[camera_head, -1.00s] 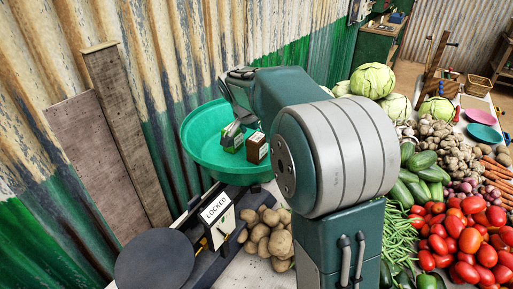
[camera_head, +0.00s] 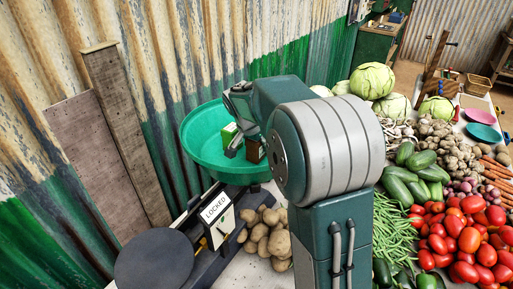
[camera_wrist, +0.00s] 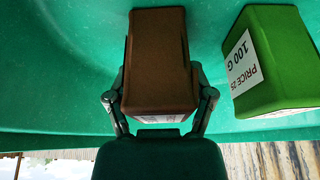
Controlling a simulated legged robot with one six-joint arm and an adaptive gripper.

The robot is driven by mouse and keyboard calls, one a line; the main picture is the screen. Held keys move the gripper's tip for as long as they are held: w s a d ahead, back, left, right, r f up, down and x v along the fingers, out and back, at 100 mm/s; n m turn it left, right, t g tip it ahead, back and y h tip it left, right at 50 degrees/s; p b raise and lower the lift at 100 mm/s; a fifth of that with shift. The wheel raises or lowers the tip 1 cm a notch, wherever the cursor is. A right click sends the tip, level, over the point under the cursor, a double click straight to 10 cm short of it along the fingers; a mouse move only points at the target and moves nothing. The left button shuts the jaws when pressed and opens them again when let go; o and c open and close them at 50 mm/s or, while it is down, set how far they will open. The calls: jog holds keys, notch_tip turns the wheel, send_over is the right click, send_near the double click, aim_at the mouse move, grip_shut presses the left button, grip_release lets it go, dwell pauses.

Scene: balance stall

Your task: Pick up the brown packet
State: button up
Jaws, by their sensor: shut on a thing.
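The brown packet (camera_head: 255,150) is in the green pan (camera_head: 196,157) of the balance, partly hidden by my arm in the head view. In the wrist view the brown packet (camera_wrist: 157,58) stands between the two fingers of my gripper (camera_wrist: 159,103), one on each side. My gripper is shut on it. It also shows at the pan in the head view (camera_head: 243,146). I cannot tell whether the packet touches the pan floor.
A green packet (camera_head: 228,134) with a price label stands in the pan close beside the brown one. The balance's label (camera_head: 215,208) reads LOCKED. A dark round plate (camera_head: 153,262) is at the front. Potatoes (camera_head: 268,235) and other vegetables lie to the right.

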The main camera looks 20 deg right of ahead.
jog(key=shift+r, duration=0.2)
notch_tip(320, 180, up, 2)
jog(key=shift+r, duration=0.2)
jog(key=s+a+r, duration=0.1)
jog(key=s+r, duration=0.2)
jog(key=s, duration=0.1)
jog(key=s+a+r, duration=0.2)
jog(key=s+r, duration=0.1)
jog(key=s, duration=0.1)
jog(key=s+a+r, duration=0.2)
jog(key=s+r, duration=0.2)
jog(key=s, duration=0.1)
jog(key=shift+s, duration=0.1)
